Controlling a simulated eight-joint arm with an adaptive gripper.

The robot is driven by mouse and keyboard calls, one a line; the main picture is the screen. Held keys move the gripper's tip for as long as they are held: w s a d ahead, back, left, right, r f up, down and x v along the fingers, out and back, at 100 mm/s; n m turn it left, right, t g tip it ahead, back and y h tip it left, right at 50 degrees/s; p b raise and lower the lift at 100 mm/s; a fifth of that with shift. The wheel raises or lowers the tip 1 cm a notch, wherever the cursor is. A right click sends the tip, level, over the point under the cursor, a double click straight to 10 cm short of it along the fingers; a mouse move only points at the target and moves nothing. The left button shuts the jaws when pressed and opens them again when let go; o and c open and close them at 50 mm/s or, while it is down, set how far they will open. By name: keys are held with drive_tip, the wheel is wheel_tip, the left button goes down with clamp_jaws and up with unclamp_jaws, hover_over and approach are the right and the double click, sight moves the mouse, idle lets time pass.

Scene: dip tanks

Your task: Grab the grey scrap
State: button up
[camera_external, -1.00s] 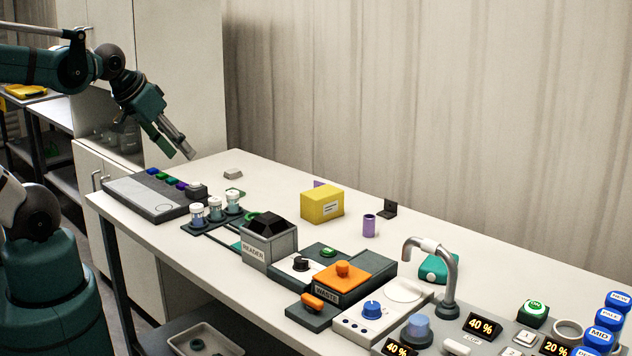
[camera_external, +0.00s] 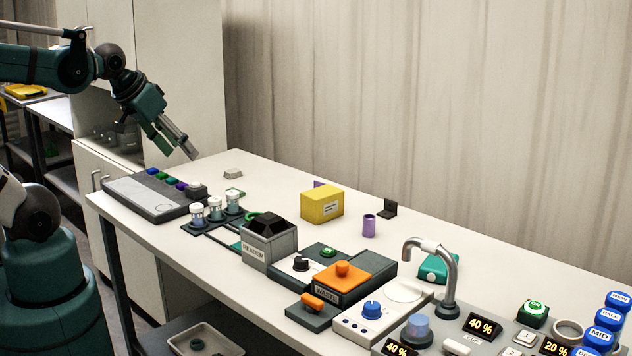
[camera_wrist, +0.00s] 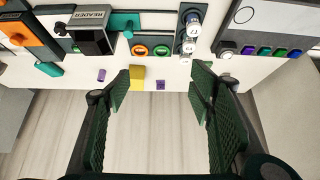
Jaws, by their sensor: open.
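A small light-grey scrap (camera_external: 233,173) lies on the white table near its far left corner.
A grey panel (camera_external: 150,200) with coloured buttons and a darker grey block (camera_external: 197,191) is near the scrap. Capped vials (camera_external: 215,208), a reader box (camera_external: 270,240) and a yellow box (camera_external: 322,204) stand farther right. The table around the scrap is mostly clear.

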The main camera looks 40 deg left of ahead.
drive_tip(key=w+a+r+n+g+p, duration=0.1)
drive_tip(key=w+a+r+n, duration=0.15)
drive_tip(key=w, duration=0.35)
drive_tip(key=w+a+r+n+g, duration=0.1)
drive_tip(key=w+a+r+n, duration=0.15)
drive_tip(key=w, duration=0.45)
drive_tip(key=n+g+p, duration=0.3)
drive_tip(key=n+g, duration=0.2)
drive_tip(key=n, duration=0.6)
hover_over(234, 171)
wheel_tip(234, 171, down, 23)
drive_tip(key=shift+s+d, duration=0.1)
drive_tip(key=shift+a+f, duration=0.3)
drive_tip(key=shift+f, duration=0.1)
drive_tip(key=shift+f, duration=0.1)
drive_tip(key=shift+f, duration=1.2)
